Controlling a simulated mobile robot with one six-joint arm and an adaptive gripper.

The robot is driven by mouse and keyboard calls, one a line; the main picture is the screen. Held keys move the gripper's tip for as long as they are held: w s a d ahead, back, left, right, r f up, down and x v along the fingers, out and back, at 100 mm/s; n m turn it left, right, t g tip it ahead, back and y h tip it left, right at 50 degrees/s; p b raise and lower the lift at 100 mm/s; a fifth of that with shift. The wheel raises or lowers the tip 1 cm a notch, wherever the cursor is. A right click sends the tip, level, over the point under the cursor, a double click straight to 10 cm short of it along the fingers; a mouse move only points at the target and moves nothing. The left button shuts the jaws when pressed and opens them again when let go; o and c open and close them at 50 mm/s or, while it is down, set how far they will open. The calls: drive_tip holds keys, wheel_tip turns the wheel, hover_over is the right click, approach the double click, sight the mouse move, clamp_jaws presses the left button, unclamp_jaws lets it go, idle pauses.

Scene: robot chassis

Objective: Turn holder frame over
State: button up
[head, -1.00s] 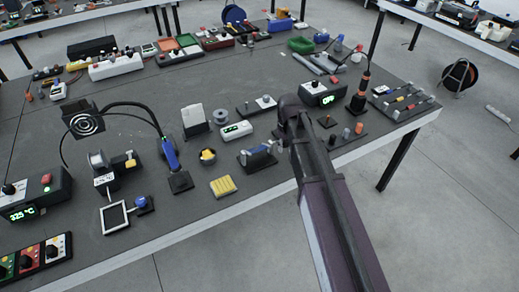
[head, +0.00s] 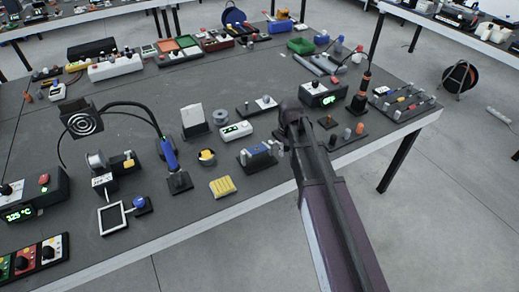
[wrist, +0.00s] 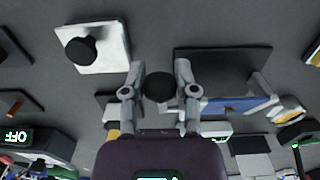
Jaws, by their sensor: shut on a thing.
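The holder (head: 257,162) stands near the table's front edge in the head view, with grey posts on a dark base. Its frame carries a blue board (head: 258,150) between the posts, and a blue face is turned partly upward. In the wrist view the blue board (wrist: 225,104) lies to the right of my fingers, tilted. My gripper (wrist: 160,90) is shut on a dark round knob (wrist: 160,87), at the holder's right end. In the head view my gripper (head: 283,149) is partly hidden by my own arm.
A yellow block (head: 222,187) and a small dark stand (head: 179,183) lie left of the holder. A white device with a green display (head: 236,131) is behind it. A rack with upright pegs (head: 346,135) stands to the right. The table's front edge is close.

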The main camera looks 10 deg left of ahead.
drive_tip(key=shift+s+f+b, duration=0.1)
drive_tip(key=shift+f+b, duration=0.55)
drive_tip(key=shift+f, duration=0.15)
drive_tip(key=o, duration=0.6)
drive_tip(key=shift+r, duration=0.15)
drive_tip(key=shift+r+p, duration=3.4)
drive_tip(key=shift+p, duration=0.15)
drive_tip(key=s+d+m, duration=0.2)
drive_tip(key=s+d, duration=0.2)
drive_tip(key=d, duration=0.1)
drive_tip(key=s+d+m, duration=0.2)
drive_tip(key=s+d, duration=0.3)
drive_tip(key=s+d+m, duration=0.2)
drive_tip(key=s+d, duration=0.3)
drive_tip(key=shift+m, duration=0.4)
drive_tip(key=shift+a, duration=0.1)
